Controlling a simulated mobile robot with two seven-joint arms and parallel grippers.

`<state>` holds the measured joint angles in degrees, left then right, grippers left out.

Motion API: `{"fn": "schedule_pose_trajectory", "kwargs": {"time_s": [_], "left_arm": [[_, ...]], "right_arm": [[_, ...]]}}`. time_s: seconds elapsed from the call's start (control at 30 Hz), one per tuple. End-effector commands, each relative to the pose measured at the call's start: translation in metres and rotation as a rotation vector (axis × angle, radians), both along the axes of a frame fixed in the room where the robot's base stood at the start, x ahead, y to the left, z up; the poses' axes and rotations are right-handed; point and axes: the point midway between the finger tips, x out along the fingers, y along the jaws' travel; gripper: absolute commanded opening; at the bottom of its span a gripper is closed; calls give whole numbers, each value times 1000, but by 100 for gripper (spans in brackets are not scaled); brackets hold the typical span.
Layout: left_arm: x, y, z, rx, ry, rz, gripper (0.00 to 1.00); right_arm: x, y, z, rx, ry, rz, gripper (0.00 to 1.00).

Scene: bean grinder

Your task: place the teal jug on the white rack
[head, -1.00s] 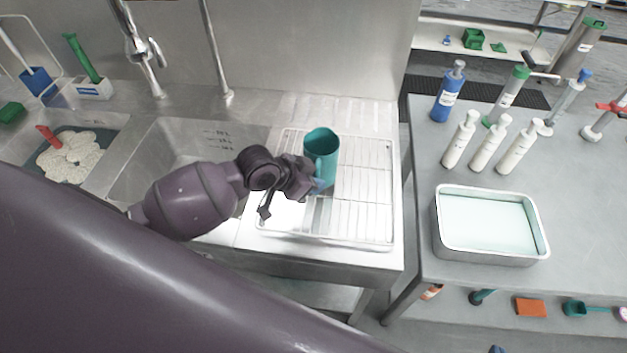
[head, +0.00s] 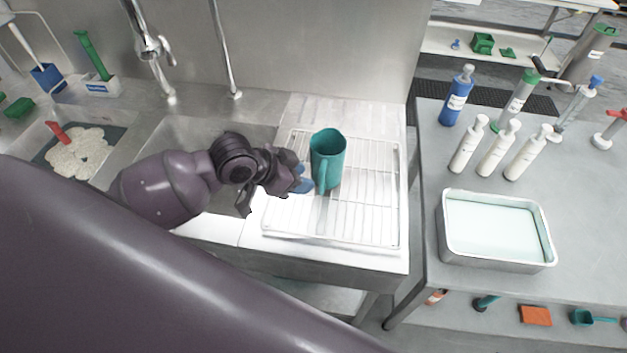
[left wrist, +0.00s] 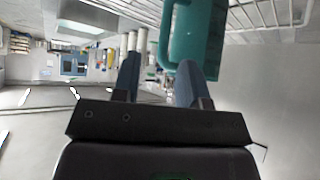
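The teal jug (head: 328,150) stands upright on the white wire rack (head: 375,215), its handle towards my left gripper. In the left wrist view the jug (left wrist: 198,35) shows at the top, with its handle just beyond the fingers. My left gripper (head: 302,181) is just left of the jug, its blue fingertips close to the handle. In the left wrist view the left gripper (left wrist: 157,72) has its fingers apart with nothing held between them. My right gripper is not in view.
A metal sink (head: 185,140) lies left of the rack, with a tap (head: 150,45) behind. On the right table stand a blue bottle (head: 456,97), several white bottles and a metal tray (head: 497,260). The rack's right side is clear.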

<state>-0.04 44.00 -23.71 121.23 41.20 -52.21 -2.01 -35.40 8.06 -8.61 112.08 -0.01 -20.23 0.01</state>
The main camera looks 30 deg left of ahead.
Motion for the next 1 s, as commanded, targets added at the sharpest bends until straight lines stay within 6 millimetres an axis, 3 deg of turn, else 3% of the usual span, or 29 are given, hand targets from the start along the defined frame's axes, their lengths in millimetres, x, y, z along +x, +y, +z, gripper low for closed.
{"fn": "schedule_pose_trajectory", "kwargs": {"time_s": [0.33,1.0], "left_arm": [[-26,21,33,1,0,1,40],[-28,23,36,1,0,1,40]], "right_arm": [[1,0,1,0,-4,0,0],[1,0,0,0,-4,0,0]]}}
